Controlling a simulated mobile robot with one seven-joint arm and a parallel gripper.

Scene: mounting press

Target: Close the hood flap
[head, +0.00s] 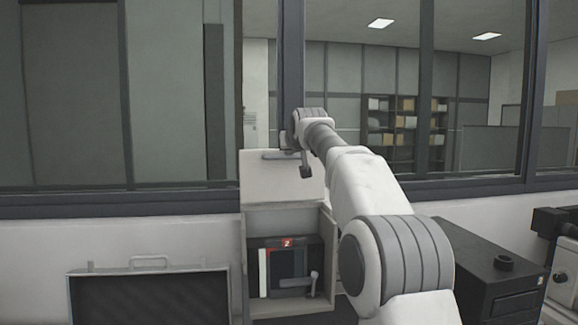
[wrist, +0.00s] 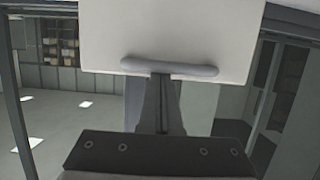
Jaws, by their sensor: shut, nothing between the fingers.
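The hood flap (head: 283,182) is a pale panel standing raised at the top of the mounting press (head: 333,255), whose front below it is open. A grey bar handle (head: 280,155) runs along the flap's upper part. In the wrist view the flap (wrist: 170,30) fills the upper middle, with the handle (wrist: 170,68) along its edge. My gripper (wrist: 161,80) is shut and empty, its fingertips right at the middle of the handle. I cannot tell whether they touch it. In the head view my wrist partly hides the flap's upper right.
Inside the press are a dark unit with a red label (head: 287,243) and a lever (head: 313,284). An open case (head: 150,264) lies at left. A black cabinet (head: 490,262) stands at right. A framed window (head: 70,203) runs behind.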

